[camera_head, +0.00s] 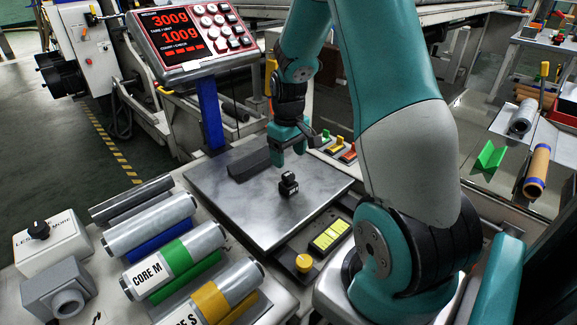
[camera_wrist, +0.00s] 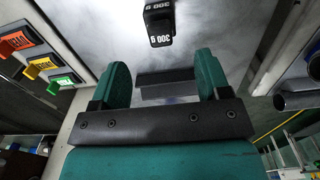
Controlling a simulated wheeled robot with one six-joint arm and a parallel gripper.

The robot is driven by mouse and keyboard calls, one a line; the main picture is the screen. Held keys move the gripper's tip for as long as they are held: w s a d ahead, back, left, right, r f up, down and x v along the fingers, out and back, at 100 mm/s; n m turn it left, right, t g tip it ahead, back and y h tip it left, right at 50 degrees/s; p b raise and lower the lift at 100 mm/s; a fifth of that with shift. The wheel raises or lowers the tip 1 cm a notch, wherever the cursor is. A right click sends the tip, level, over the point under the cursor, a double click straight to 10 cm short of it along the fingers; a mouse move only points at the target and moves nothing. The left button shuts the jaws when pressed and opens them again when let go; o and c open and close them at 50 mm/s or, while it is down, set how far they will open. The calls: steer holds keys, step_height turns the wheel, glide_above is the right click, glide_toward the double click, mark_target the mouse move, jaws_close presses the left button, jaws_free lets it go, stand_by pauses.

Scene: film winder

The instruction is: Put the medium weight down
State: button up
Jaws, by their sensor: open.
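A small black weight (camera_head: 286,185), marked 300 g, stands on the grey metal plate (camera_head: 235,207) of the scale. It also shows near the top of the wrist view (camera_wrist: 160,25), with its white label readable. My gripper (camera_head: 289,157) is above the plate, behind the weight in the head view.
A dark bar (camera_head: 250,164) lies at the plate's back left. The red display (camera_head: 188,35) stands behind on a blue post. Coloured switches (camera_head: 338,147) are right of the plate, a yellow button (camera_head: 304,262) in front. Cores (camera_head: 175,265) lie at left. Much of the plate is clear.

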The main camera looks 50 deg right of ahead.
step_height(320, 180, up, 2)
steer(key=shift+r, duration=0.15)
steer(key=s+a+r+n+y, duration=0.1)
steer(key=a+r, duration=0.2)
steer(key=a, duration=0.3)
steer(key=s+a+r+n+t, duration=0.1)
steer(key=a+r, duration=0.2)
steer(key=a, duration=0.3)
steer(key=a+r+n+y, duration=0.1)
steer(key=a+r, duration=0.2)
steer(key=a, duration=0.3)
steer(key=s+a+r+n+y, duration=0.1)
steer(key=s+a+r+n, duration=0.1)
steer(key=s+a, duration=0.5)
steer(key=s+a+r+n+g+y, duration=0.1)
steer(key=s+a+r+n, duration=0.1)
steer(key=s+a, duration=0.5)
steer(key=shift+s+a+r+n, duration=0.15)
steer(key=shift+s+r+n, duration=0.15)
steer(key=shift+s+r, duration=0.55)
